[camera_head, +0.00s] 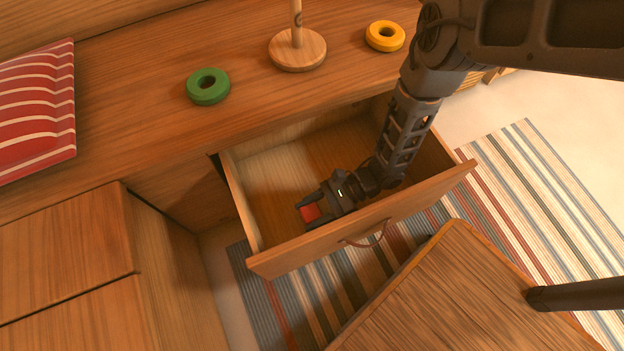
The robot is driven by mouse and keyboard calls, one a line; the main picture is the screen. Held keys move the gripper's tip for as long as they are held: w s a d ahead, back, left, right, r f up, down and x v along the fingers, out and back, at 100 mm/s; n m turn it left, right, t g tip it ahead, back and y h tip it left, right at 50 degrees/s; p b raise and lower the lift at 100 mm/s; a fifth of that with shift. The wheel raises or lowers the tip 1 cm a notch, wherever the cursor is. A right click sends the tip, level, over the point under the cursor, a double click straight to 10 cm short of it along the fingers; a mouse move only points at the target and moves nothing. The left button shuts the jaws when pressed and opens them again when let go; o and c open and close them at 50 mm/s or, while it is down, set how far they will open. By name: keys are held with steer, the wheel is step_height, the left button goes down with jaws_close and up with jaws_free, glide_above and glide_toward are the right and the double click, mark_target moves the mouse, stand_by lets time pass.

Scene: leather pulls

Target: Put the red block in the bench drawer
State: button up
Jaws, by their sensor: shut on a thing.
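The bench drawer (272,165) is pulled open below the bench top and has a leather pull (368,238) on its front. My gripper (306,214) reaches down over the drawer from the right and is shut on the red block (310,213). The block shows between the two dark fingers, within the drawer's outline and near its front panel. I cannot tell whether the block touches the drawer floor. The part of the drawer behind my arm is hidden. The visible drawer floor is bare.
On the bench top (140,90) are a green ring (208,86), a wooden peg stand (297,50), a yellow ring (385,36) and a red striped cushion (36,110). A wooden cabinet (75,260) stands at left. A wooden table (465,300) is close in front. A striped rug (530,180) covers the floor.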

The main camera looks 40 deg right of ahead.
mark_target(311, 218)
steer(key=shift+f+b, duration=1)
steer(key=shift+f, duration=1)
steer(key=o, duration=1.1)
steer(key=shift+r, duration=0.1)
steer(key=shift+v, duration=3.75)
